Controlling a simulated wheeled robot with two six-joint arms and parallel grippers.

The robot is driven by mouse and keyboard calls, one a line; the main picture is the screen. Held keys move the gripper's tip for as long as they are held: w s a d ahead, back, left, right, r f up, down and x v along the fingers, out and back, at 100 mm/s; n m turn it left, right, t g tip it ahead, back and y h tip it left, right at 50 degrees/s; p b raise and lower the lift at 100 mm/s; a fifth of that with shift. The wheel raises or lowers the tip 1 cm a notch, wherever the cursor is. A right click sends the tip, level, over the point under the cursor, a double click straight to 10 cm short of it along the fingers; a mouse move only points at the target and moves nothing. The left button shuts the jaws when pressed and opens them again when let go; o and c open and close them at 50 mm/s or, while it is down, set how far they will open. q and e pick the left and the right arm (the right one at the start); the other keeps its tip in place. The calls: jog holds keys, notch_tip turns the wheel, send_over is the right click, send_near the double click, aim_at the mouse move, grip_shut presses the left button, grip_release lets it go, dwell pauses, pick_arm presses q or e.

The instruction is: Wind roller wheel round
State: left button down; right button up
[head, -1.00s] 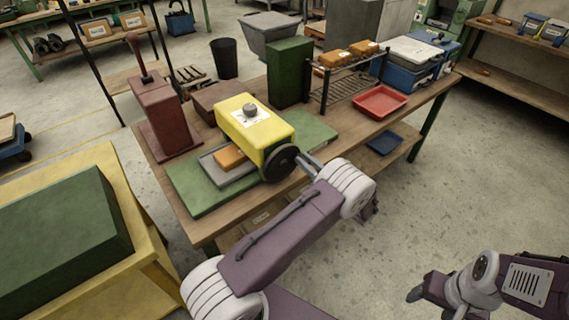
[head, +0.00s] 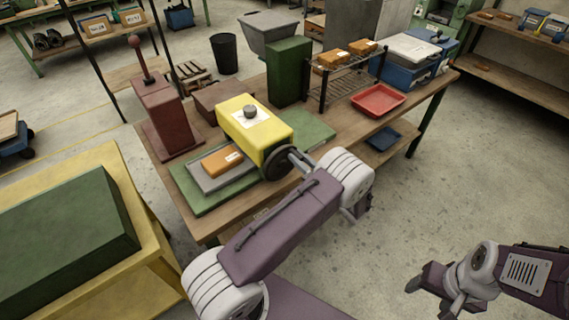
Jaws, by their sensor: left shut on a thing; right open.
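A yellow roller machine (head: 250,122) with a grey knob on top stands on a green base (head: 196,200) on the workbench. Its dark round wheel (head: 275,165) is on the side facing me. My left gripper (head: 297,158) is at the wheel's right edge, shut on its handle; my own wrist partly hides the grip. A grey plate (head: 205,180) with an orange block (head: 222,161) lies on the base, sticking out on the left side of the roller. My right gripper (head: 430,291) is open and empty over the floor at the lower right.
A dark red lever press (head: 165,115) stands left of the roller, a green box (head: 289,72) behind it. A rack (head: 345,82) with orange boxes and a red tray (head: 378,101) are to the right. A yellow table (head: 125,195) is at the left.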

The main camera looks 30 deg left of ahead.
pick_arm(q)
jog(key=shift+s+a+r+p, duration=0.2)
jog(key=shift+s+a+p, duration=0.15)
jog(key=shift+s, duration=0.15)
jog(key=shift+s+a, duration=0.15)
jog(key=shift+s, duration=0.1)
jog(key=shift+s+a+r+p, duration=0.2)
jog(key=shift+s+r+p, duration=0.15)
jog(key=shift+r+p, duration=0.25)
jog(key=shift+f, duration=0.1)
jog(key=shift+c, duration=1)
grip_release()
send_near(284, 152)
jog(key=v, duration=0.2)
jog(key=shift+d, duration=0.4)
